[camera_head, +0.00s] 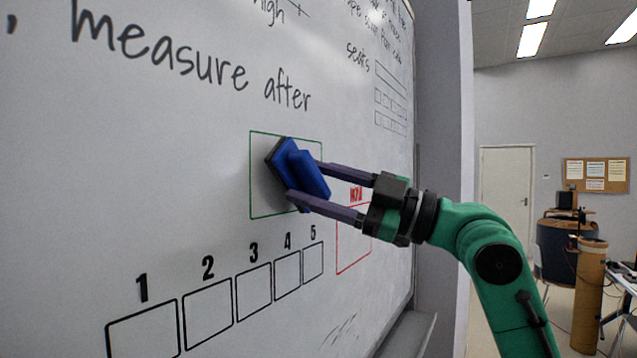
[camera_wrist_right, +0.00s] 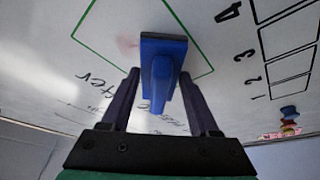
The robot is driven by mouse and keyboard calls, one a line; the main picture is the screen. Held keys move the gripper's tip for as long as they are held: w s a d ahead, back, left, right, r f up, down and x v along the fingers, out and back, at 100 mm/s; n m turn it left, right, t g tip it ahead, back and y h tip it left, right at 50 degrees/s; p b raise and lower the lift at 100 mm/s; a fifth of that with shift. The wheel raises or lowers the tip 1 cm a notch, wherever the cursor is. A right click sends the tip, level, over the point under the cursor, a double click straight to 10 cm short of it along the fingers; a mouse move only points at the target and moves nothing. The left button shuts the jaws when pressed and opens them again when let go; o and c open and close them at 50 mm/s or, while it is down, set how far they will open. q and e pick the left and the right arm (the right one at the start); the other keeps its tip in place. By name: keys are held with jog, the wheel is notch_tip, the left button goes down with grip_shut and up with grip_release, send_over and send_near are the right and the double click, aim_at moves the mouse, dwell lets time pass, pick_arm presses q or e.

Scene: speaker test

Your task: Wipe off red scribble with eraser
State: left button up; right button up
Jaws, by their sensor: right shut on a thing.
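The whiteboard (camera_head: 60,205) fills the left of the head view. A blue eraser (camera_head: 291,170) with a dark pad is inside a green outlined box (camera_head: 262,197) on the board, tilted. My right gripper (camera_head: 306,182) is shut on the eraser's blue grip from the right. The wrist view shows the eraser (camera_wrist_right: 163,62) with its pad side toward the board; whether it touches cannot be told. A faint reddish smear (camera_wrist_right: 128,43) shows beside the eraser inside the green box. No red scribble shows in the head view there; the eraser covers part of the box.
Numbered black boxes (camera_head: 207,314) run below the green box. A red outlined box (camera_head: 353,240) is to the right, partly behind my gripper. Black handwriting (camera_head: 165,62) is above. A tray ledge (camera_head: 407,335) is at the board's lower right. Small coloured items (camera_wrist_right: 289,122) show in the wrist view.

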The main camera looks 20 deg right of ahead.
jog(key=shift+w+a+p, duration=0.3)
jog(key=shift+w+a, duration=0.15)
jog(key=shift+w, duration=0.1)
jog(key=shift+w+d+p, duration=0.2)
jog(key=shift+w+d, duration=0.4)
jog(key=shift+d, duration=0.2)
jog(key=shift+w+d+p, duration=0.15)
jog(key=shift+w+d, duration=0.45)
jog(key=shift+d, duration=0.15)
jog(key=shift+w+d+f+b, duration=0.15)
jog(key=shift+w+b, duration=0.15)
jog(key=shift+s+a, duration=0.35)
jog(key=shift+a, duration=0.05)
jog(key=shift+s+a+b, duration=0.6)
jog(key=shift+s+a, duration=0.35)
jog(key=shift+a, duration=0.15)
jog(key=shift+s+a, duration=0.2)
jog(key=shift+a, duration=0.1)
